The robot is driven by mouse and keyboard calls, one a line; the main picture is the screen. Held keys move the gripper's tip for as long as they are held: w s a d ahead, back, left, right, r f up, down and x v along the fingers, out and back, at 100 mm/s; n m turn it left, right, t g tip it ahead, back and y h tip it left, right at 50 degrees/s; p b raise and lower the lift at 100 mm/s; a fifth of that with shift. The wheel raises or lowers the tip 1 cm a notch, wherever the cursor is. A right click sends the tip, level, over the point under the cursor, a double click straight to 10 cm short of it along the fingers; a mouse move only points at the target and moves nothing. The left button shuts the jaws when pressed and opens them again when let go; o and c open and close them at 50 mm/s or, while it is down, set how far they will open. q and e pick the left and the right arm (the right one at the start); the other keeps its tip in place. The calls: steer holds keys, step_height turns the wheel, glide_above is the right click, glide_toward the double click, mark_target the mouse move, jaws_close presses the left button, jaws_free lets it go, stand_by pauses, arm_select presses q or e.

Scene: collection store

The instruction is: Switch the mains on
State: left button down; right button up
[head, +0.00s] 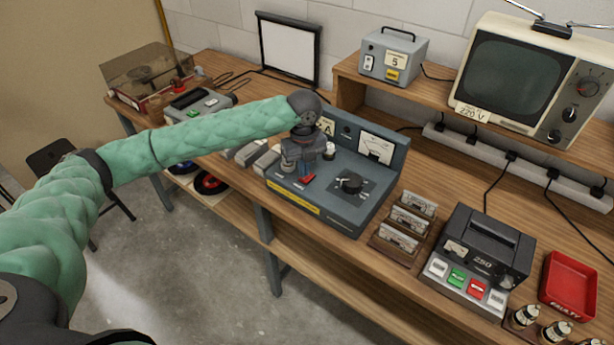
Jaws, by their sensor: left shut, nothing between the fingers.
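A blue-grey console (333,200) stands on the wooden bench in the middle of the view. A small red switch (307,179) sits on its sloping front panel; its position is too small to tell. A black rotary knob (350,183) is to the right of the switch, and a dial meter (375,148) is on the upright back panel. My left gripper (298,170) is over the left part of the console, shut and empty, pointing down just left of the red switch. I cannot tell whether it touches the panel. It hides part of the panel. My right gripper is out of view.
A cassette rack (405,228), a black and grey tape recorder (478,258) and a red tray (570,286) stand to the right. A television (535,75) and a grey box (394,55) are on the raised shelf. A record player (148,78) is at the far left.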

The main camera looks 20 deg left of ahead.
arm_select(q)
steer(key=shift+f, duration=0.5)
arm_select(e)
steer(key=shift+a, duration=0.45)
arm_select(q)
steer(key=shift+f, duration=0.15)
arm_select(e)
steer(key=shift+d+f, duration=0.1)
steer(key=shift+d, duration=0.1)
